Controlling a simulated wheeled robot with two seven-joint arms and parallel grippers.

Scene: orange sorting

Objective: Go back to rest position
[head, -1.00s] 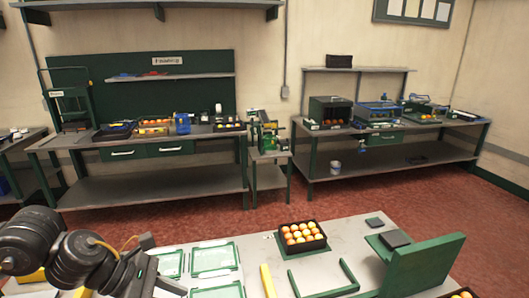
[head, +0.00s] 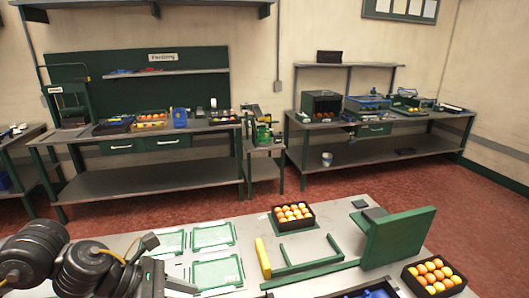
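A black crate of oranges (head: 274,222) stands on a green mat at the back of the near table. A second black crate of oranges (head: 408,281) stands at the table's right edge. My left arm comes in from the lower left, and my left gripper (head: 172,282) shows only in part at the bottom edge, over the table's left side. Its fingertips are not clear, so I cannot tell whether it is open or shut. My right gripper is not in view.
Green-framed trays (head: 212,236) lie on the left of the near table (head: 345,222). A yellow bar (head: 263,258), a green frame (head: 300,268) and an upright green panel (head: 397,238) stand to their right. Workbenches line the back wall across red floor.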

